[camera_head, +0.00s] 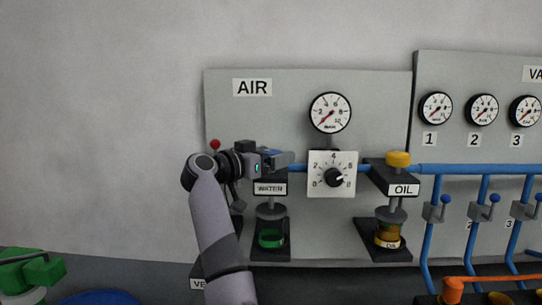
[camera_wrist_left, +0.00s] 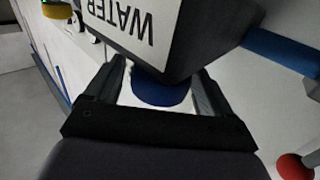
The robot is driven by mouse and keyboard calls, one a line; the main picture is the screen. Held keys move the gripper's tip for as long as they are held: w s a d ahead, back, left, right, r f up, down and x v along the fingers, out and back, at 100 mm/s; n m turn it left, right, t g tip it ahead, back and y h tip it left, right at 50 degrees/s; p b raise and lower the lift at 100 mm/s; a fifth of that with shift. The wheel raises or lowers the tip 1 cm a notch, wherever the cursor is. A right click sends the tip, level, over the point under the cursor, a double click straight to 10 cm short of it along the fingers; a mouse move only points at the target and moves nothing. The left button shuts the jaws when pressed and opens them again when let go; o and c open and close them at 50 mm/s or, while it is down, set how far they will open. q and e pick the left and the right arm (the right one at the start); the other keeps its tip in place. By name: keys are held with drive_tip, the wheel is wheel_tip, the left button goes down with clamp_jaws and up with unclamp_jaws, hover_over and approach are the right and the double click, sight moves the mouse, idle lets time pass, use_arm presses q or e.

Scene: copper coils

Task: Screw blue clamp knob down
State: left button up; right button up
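The blue clamp knob (camera_wrist_left: 158,92) shows in the left wrist view, between the two fingers of my left gripper and partly hidden by the dark WATER block (camera_wrist_left: 200,35). My left gripper (camera_wrist_left: 158,95) is open, with one finger on each side of the knob and light gaps visible beside it. In the head view my left gripper (camera_head: 284,159) is at the top of the WATER station, above its label (camera_head: 270,189), and largely hides the knob. The WATER station has a grey disc and a green bowl (camera_head: 270,238) below. My right gripper is not in view.
The OIL station with a yellow knob (camera_head: 398,159) stands to the right. A dial plate (camera_head: 332,174) and a pressure gauge (camera_head: 330,112) are close to my left gripper. A red-tipped lever (camera_head: 215,145) is at its left. Blue pipes run right.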

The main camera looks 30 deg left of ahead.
use_arm(q)
drive_tip(key=c, duration=0.8)
drive_tip(key=shift+o, duration=0.2)
drive_tip(key=shift+a+f+m+h+b, duration=0.1)
drive_tip(key=shift+f+m+h+b, duration=0.15)
drive_tip(key=shift+m+h+b, duration=0.55)
drive_tip(key=shift+m+g+h+b, duration=0.4)
drive_tip(key=shift+g+h+b, duration=0.1)
drive_tip(key=shift+h+b, duration=0.45)
drive_tip(key=shift+r+m+g+h, duration=0.2)
drive_tip(key=shift+m+g+h, duration=0.5)
drive_tip(key=shift+h, duration=0.45)
drive_tip(key=shift+m+g+h, duration=0.4)
drive_tip(key=shift+m+h, duration=0.3)
drive_tip(key=shift+h, duration=0.1)
drive_tip(key=shift+r+m+g+h+p, duration=0.15)
drive_tip(key=shift+m+g+h+p, duration=0.15)
drive_tip(key=shift+m+g+h, duration=1)
drive_tip(key=shift+g+h, duration=0.1)
drive_tip(key=shift+h, duration=0.1)
